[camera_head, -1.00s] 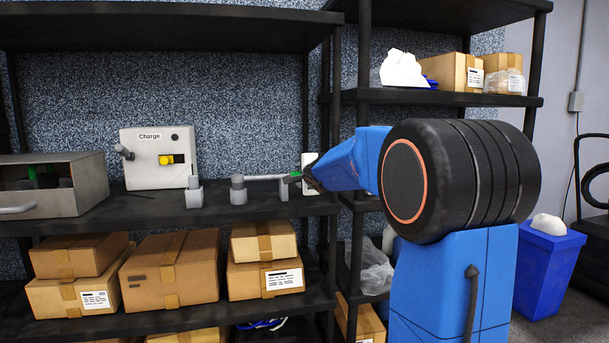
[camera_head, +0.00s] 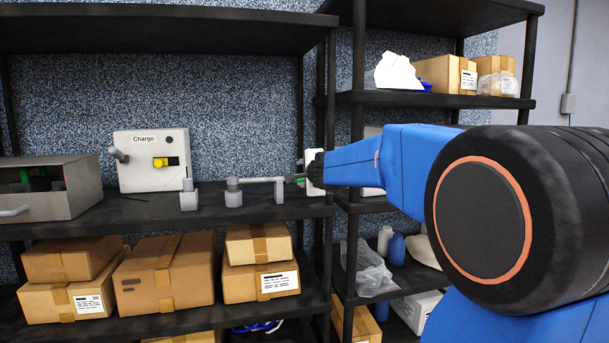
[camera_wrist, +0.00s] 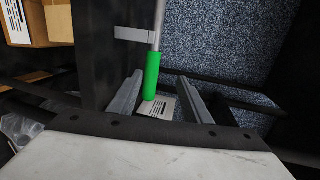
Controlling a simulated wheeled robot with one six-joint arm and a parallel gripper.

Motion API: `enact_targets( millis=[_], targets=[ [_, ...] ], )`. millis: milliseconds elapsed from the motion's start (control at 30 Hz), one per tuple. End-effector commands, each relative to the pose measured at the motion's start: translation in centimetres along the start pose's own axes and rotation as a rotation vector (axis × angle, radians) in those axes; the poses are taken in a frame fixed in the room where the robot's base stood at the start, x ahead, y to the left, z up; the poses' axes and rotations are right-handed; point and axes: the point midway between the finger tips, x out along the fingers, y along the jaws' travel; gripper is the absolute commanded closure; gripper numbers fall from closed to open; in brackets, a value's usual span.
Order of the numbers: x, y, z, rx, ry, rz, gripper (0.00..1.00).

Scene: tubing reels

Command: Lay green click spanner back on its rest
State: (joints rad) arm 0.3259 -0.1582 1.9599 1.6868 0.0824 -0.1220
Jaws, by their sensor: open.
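The green click spanner's grey shaft (camera_head: 258,180) lies level along the middle shelf in the head view. Its head end is at a grey round-topped block (camera_head: 233,193), and the shaft meets a grey upright block (camera_head: 279,190). In the wrist view its green handle (camera_wrist: 152,80) lies between my fingers, nearer the left one, and the shaft runs on past a grey support (camera_wrist: 132,34). My gripper (camera_wrist: 160,82) is open around the handle, with a gap at the right finger. In the head view my gripper (camera_head: 300,177) is small and the handle is hard to make out.
A Charge box (camera_head: 150,175) with a yellow part and a grey open-fronted case (camera_head: 50,203) stand left on the shelf (camera_head: 150,215). Another grey block (camera_head: 189,197) stands beside the spanner. A black shelf post (camera_head: 330,130) rises close to my gripper. Cardboard boxes (camera_head: 165,278) fill the shelf below.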

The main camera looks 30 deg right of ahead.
Motion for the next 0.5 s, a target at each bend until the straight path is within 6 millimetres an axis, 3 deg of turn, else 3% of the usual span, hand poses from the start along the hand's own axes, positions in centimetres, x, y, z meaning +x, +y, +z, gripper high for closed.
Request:
enact_targets(
  millis=[200, 500],
  targets=[
    [-1.6, 0.0, 0.0, -0.001, 0.0, 0.0, 0.56],
    [-2.4, 0.0, 0.0, 0.001, 0.0, 0.0, 0.56]
  ],
)
